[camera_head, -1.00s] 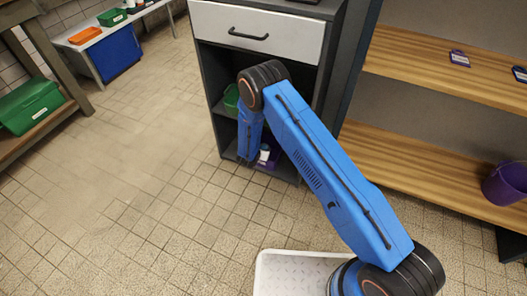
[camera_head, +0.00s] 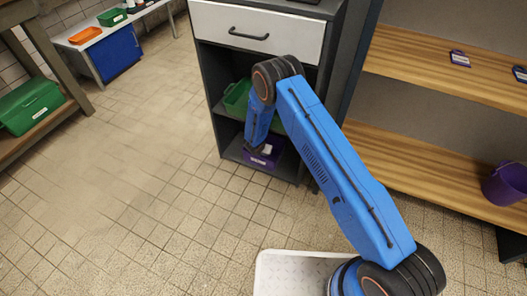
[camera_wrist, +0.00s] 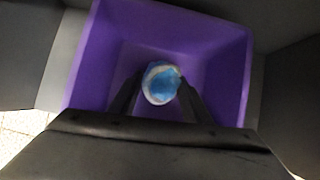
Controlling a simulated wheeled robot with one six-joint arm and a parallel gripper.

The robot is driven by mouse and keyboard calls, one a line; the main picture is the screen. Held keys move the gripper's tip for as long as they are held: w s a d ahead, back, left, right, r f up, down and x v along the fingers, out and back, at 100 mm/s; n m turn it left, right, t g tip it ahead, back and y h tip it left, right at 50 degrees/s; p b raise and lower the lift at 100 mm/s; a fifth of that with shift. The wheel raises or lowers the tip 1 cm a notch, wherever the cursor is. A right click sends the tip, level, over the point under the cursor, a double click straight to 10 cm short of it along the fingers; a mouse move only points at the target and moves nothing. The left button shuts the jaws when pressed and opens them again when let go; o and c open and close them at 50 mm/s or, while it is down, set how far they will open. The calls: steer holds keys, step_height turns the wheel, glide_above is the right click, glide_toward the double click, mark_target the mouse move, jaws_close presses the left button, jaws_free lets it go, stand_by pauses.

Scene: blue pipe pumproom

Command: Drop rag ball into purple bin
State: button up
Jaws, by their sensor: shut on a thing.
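The rag ball (camera_wrist: 161,82), blue and white, sits between the two fingertips of my gripper (camera_wrist: 160,88) in the wrist view. My gripper is shut on it. The purple bin (camera_wrist: 230,80) lies behind and around the ball in that view, with its open top facing the camera. The ball appears over the bin's inside; I cannot tell how far above the bin floor it is. In the head view the purple bin (camera_head: 264,160) stands on the bottom shelf of the dark cabinet, and my arm hides the gripper and ball.
The dark cabinet (camera_head: 208,90) has a white drawer (camera_head: 258,32) above and a green bin (camera_head: 238,98) on its middle shelf. Cabinet walls enclose the purple bin closely. A purple bucket (camera_head: 506,184) stands on the wooden shelf at right. The tiled floor at left is clear.

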steer(key=shift+f, duration=0.65)
steer(key=o, duration=1.1)
steer(key=shift+r, duration=0.3)
steer(key=v, duration=0.8)
steer(key=shift+w, duration=0.15)
